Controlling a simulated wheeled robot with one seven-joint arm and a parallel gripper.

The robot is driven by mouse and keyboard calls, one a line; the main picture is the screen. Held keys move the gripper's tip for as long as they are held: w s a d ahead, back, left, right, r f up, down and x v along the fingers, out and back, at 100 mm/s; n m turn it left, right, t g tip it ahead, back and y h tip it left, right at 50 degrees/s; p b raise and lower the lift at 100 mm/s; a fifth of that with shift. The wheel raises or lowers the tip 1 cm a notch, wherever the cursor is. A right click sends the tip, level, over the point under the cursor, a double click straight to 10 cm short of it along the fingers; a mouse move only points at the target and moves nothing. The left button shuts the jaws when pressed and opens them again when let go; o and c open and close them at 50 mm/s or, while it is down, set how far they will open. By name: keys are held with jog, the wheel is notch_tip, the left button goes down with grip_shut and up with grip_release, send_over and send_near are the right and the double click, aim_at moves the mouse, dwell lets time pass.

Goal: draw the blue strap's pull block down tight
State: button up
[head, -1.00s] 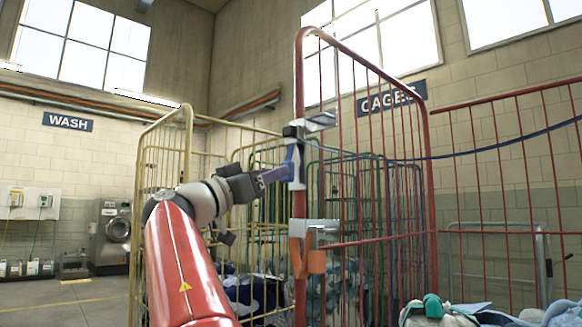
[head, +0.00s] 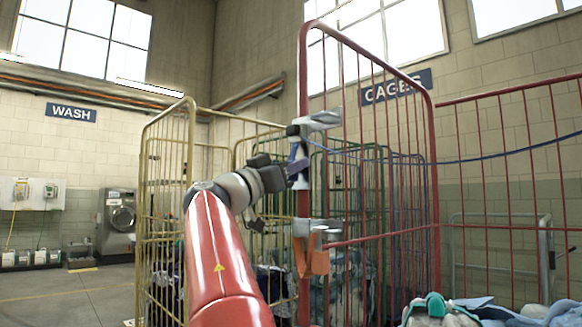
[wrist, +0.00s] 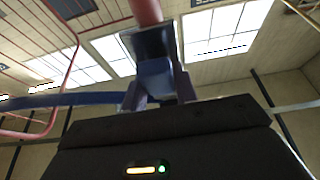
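The blue strap (head: 490,156) runs from the right across the red cage to a grey metal bracket (head: 318,122) high on the red post. In the wrist view the strap (wrist: 60,99) comes in from the left. The blue pull block (wrist: 156,78) sits below a dark bracket at the red post. My gripper (head: 298,165) is right at the post, just below the upper bracket. In the wrist view its purplish fingers (wrist: 157,92) stand on either side of the block. Whether they press on it is unclear. In the head view the gripper mostly hides the block.
The red cage's post (head: 304,202) carries a lower metal bracket (head: 316,228) with an orange strap piece (head: 312,260). A yellow cage (head: 165,210) stands to the left, with more cages behind. Laundry (head: 440,308) lies at lower right. Open floor (head: 75,295) is at lower left.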

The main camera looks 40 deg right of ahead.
grip_shut()
notch_tip(320, 180, down, 11)
jog(key=b, duration=1.2)
jog(key=shift+r, duration=0.2)
jog(key=shift+w, duration=0.1)
jog(key=o, duration=0.6)
grip_release()
jog(key=shift+o, duration=1.1)
jog(key=b, duration=0.3)
send_near(301, 211)
jog(key=shift+a+f, duration=0.2)
jog(key=shift+a, duration=0.2)
